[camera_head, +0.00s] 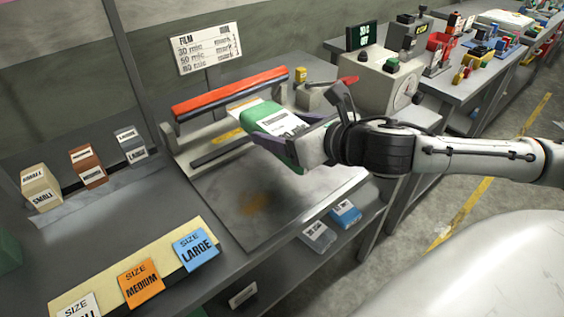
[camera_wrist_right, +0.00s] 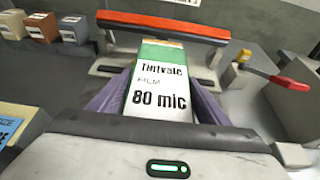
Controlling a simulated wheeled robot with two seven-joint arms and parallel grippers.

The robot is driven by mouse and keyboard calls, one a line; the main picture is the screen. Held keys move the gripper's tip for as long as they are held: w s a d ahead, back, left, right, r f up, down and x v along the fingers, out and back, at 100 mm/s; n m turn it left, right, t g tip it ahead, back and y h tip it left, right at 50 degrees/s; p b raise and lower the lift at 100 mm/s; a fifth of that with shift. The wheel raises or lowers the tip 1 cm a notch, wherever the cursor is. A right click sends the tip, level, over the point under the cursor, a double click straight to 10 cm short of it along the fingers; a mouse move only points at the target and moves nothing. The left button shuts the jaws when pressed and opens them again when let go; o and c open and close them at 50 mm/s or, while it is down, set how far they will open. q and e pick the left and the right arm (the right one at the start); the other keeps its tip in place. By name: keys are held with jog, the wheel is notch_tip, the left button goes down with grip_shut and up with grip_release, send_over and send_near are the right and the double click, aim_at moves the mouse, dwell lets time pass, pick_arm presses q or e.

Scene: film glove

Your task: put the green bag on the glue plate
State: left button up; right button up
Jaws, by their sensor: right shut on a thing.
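The green bag (camera_head: 262,115) has a white label reading "Tintvale FILM 80 mic" in the right wrist view (camera_wrist_right: 160,82). My right gripper (camera_head: 284,127) is shut on it, with purple fingers on both sides. The bag's far orange-edged end points at the red bar of a sealer-like device (camera_head: 230,93). Whether the bag touches the device is unclear. A grey plate with a brownish stain (camera_head: 256,204), perhaps the glue plate, lies on the bench in front of the device. My left gripper is not in view.
A sign (camera_head: 208,49) lists film thicknesses and marks. Small, medium and large boxes stand at left; size cards, including the blue large card (camera_head: 195,249), lie in front. A grey machine with a dial (camera_head: 375,85) stands right. The stained plate is otherwise clear.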

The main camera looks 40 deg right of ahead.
aim_at(283, 170)
notch_tip(283, 170, down, 3)
jog(key=shift+f, duration=0.2)
jog(key=shift+f+b, duration=0.5)
jog(key=shift+f, duration=1.8)
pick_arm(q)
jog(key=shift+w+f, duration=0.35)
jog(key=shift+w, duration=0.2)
pick_arm(e)
jog(key=shift+r, duration=0.1)
jog(key=o, duration=1.1)
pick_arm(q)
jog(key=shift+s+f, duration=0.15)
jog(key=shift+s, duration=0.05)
